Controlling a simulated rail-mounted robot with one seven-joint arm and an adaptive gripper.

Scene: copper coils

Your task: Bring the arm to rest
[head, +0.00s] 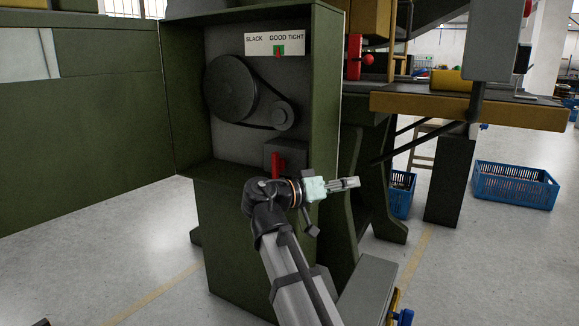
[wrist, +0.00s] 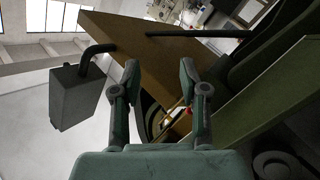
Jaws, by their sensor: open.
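My gripper (head: 345,184) is in front of the green machine cabinet, pointing to the right in the head view. In the wrist view my gripper (wrist: 160,80) has its two fingers apart, with nothing between them. My arm reaches up from the bottom of the head view. The open cabinet (head: 325,110) holds a belt drive with a large dark pulley (head: 230,90) and a small pulley (head: 284,115). A gauge plate (head: 258,43) marked slack, good and tight sits above, its marker near good. A red handle (head: 277,163) is just behind my wrist, partly hidden.
An open green door (head: 90,140) stands at the left. Blue crates (head: 515,184) stand on the floor. A grey block (head: 368,290) is low beside my arm. The right floor has free room.

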